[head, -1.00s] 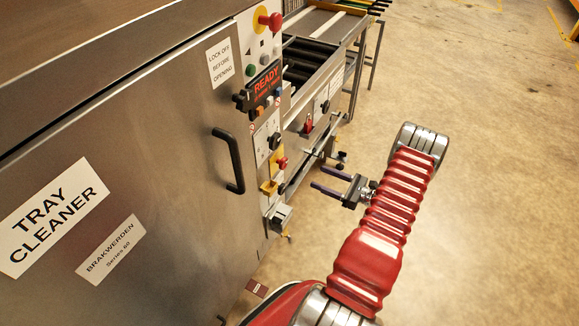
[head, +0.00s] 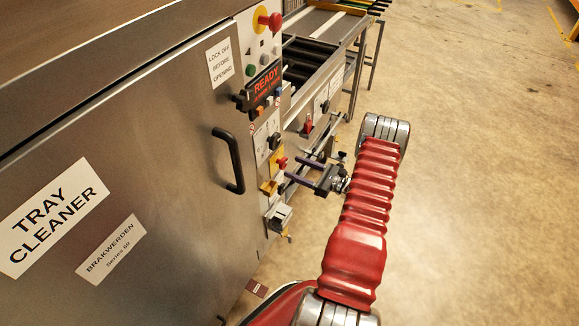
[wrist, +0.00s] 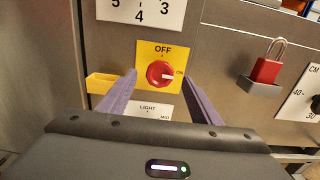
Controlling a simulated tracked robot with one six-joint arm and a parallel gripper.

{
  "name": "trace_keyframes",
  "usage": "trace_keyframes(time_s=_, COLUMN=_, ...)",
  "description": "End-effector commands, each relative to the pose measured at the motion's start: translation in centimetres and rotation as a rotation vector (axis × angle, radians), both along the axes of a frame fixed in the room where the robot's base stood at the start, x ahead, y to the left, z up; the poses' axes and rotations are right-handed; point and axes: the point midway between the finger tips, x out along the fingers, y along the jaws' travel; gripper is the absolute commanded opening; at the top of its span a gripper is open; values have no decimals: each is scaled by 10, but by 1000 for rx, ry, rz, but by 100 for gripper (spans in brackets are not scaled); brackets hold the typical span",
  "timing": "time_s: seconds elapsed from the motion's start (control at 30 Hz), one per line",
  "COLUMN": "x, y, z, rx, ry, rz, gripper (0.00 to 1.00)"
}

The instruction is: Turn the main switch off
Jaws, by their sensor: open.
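The main switch is a red rotary knob (wrist: 160,74) on a yellow plate (wrist: 149,50) in the wrist view. OFF is printed above the knob and ON to its right. The knob's white mark points right, toward ON. In the head view the red knob (head: 282,163) sits low on the machine's control strip. My gripper (wrist: 161,82) is open and empty. In the wrist view its two purple fingers appear on either side of the knob. In the head view my gripper (head: 291,168) is close to the panel; I cannot tell whether it touches.
A yellow bracket (wrist: 101,83) juts out left of the switch. A red padlock (wrist: 267,69) hangs to the right. A LIGHT label (wrist: 149,107) is below. The door handle (head: 230,160) sticks out to the left. Open floor (head: 480,200) lies to the right.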

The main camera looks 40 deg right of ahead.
Motion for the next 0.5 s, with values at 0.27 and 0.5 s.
trace_keyframes(time_s=0.27, x=28, y=11, z=0, rx=0, ry=-1, rz=1, gripper=58)
trace_keyframes(time_s=0.5, x=31, y=11, z=0, rx=0, ry=-1, rz=0, gripper=58)
